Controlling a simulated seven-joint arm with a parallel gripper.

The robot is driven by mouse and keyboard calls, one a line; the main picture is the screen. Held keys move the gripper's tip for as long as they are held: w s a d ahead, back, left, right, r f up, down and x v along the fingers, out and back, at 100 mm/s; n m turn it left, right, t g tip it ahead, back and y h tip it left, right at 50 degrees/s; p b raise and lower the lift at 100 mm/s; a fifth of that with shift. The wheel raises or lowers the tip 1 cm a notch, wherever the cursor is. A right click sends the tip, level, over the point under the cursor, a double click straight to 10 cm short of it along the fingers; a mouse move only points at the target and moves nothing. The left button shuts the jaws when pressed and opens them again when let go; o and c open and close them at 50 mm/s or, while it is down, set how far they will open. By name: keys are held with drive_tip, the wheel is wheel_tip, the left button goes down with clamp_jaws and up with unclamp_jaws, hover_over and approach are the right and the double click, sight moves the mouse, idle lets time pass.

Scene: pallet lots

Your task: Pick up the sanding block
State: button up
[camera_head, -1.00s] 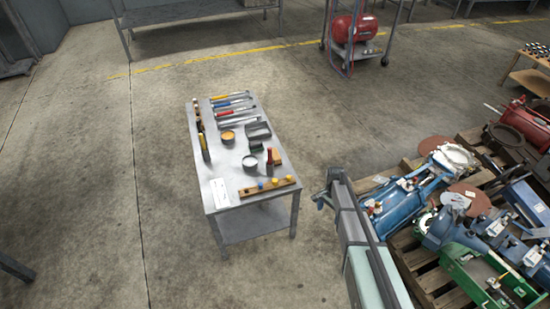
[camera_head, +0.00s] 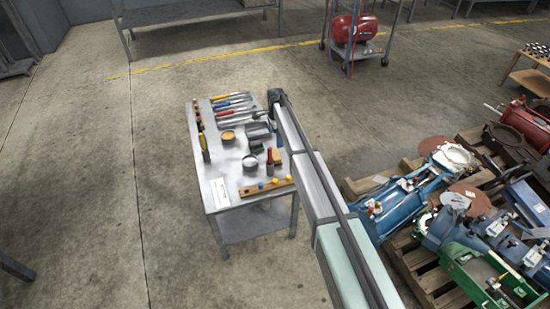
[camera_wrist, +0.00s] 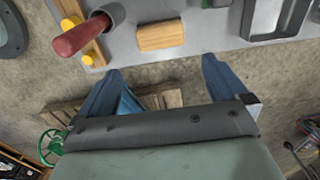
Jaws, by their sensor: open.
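A tan block (camera_wrist: 160,35), which looks like the sanding block, lies on the grey metal table (camera_wrist: 205,45) near its edge, at the top middle of the wrist view. In the head view the block (camera_head: 277,156) is at the table's right side. My gripper (camera_wrist: 162,66) is open and empty, with its two blue fingers apart. In the wrist view the fingertips show below the block, over the table's edge and the floor, not touching the block. In the head view my arm reaches to the table's right edge and hides part of it.
A red-handled tool (camera_wrist: 82,36) stands close left of the block, by a wooden rack with yellow knobs (camera_head: 266,187). A dark open frame or tray (camera_wrist: 275,18) is to the right. Cans and hand tools fill the table; loaded pallets (camera_head: 405,255) stand right.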

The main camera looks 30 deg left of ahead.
sight(275, 154)
wheel_tip(275, 154, down, 8)
drive_tip(key=shift+r, duration=0.1)
drive_tip(key=shift+a+f, duration=0.2)
drive_tip(key=shift+f, duration=2.45)
drive_tip(key=c, duration=0.7)
drive_tip(key=shift+r, duration=0.15)
